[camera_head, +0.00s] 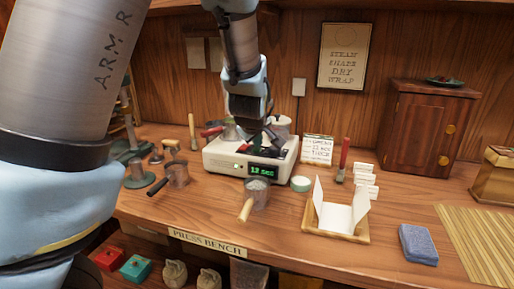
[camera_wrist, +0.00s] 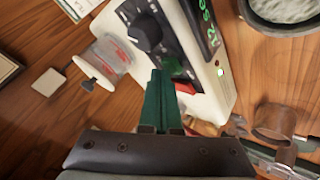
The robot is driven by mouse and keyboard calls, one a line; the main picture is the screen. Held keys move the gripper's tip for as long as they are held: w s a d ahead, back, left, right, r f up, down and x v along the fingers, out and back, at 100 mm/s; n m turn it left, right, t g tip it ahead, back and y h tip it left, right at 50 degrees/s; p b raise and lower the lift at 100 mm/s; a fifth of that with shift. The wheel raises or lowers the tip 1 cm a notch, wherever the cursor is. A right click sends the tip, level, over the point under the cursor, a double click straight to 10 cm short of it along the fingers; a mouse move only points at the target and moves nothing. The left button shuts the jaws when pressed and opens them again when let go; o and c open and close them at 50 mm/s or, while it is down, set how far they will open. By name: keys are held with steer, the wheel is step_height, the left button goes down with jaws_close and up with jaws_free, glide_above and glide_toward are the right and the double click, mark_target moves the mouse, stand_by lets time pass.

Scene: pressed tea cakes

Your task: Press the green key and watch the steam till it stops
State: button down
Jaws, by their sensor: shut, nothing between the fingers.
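The white steamer (camera_head: 222,158) stands on the bench, and its display (camera_head: 263,171) is lit with green digits that look like 13 sec. It also shows in the wrist view (camera_wrist: 203,55), with a black knob, a red key (camera_wrist: 185,88) and a small lit green lamp (camera_wrist: 220,71). My gripper (camera_head: 268,146) is over the steamer's top. In the wrist view its dark green fingers (camera_wrist: 158,78) are shut and empty, with the tips at the control panel beside the red key. I see no clear steam.
Metal cups (camera_head: 256,190) with handles stand in front of the steamer and to its left.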

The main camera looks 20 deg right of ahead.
mark_target(257, 150)
steer(key=shift+r+p, duration=0.55)
steer(key=shift+r, duration=0.15)
step_height(257, 150, up, 5)
steer(key=p, duration=0.5)
stand_by(0.5)
